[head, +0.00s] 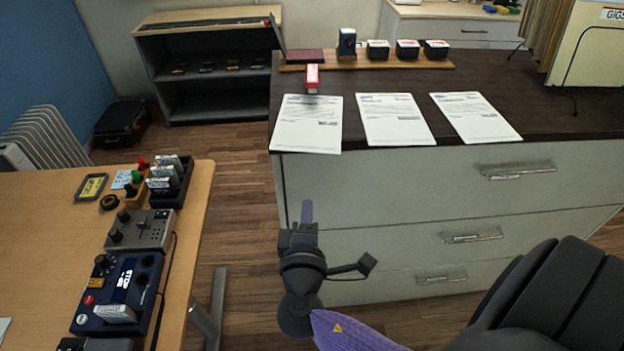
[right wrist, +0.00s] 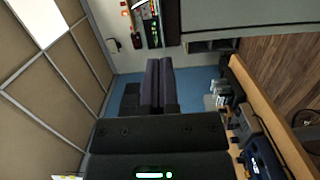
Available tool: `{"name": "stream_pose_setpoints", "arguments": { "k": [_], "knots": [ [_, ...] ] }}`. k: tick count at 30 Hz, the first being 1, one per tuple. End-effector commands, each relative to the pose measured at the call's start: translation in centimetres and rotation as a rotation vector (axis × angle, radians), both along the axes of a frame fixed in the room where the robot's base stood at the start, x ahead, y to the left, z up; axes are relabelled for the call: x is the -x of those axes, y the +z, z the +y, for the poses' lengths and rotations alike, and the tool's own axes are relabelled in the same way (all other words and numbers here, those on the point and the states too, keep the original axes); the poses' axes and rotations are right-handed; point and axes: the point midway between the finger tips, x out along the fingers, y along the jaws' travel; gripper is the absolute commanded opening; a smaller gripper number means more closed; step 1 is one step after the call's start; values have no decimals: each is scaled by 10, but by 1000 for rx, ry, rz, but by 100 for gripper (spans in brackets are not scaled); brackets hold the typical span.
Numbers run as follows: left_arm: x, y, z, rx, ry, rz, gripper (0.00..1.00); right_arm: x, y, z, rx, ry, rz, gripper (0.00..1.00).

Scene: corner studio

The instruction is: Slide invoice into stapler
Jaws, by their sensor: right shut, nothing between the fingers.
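Three printed white sheets lie side by side along the front edge of the dark counter in the head view: a left sheet (head: 307,124), a middle sheet (head: 394,119) and a right sheet (head: 474,117). I cannot read which is the invoice. A small red and white device (head: 312,78) stands at the back edge of the left sheet; I cannot tell if it is the stapler. My right gripper (head: 306,211) is shut and empty, in front of the drawers below the left sheet and apart from it. My left gripper is not in view.
A wooden strip (head: 290,68) at the counter's back holds a dark red pad and several stamps. Drawer handles (head: 517,171) stick out from the counter front. A wooden desk (head: 40,240) with control boxes stands at left. Bare floor (head: 235,215) lies between desk and counter.

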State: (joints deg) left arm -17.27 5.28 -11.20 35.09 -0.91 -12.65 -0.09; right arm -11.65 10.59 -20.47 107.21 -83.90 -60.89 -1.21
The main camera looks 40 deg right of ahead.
Motion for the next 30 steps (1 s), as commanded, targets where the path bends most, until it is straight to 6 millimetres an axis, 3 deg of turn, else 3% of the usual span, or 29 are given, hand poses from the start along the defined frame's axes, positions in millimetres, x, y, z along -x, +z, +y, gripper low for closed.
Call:
{"name": "stream_pose_setpoints", "arguments": {
  "k": [13, 21, 30],
  "knots": [
    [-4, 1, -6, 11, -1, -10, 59, -75, 2, -57, 9, 4, -2, 0],
    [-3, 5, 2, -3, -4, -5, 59, -78, 2, -92, 9, 6, 1, 0],
    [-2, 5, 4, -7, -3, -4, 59, -79, 1, -96, 7, 7, 1, 0]
  ]
}}
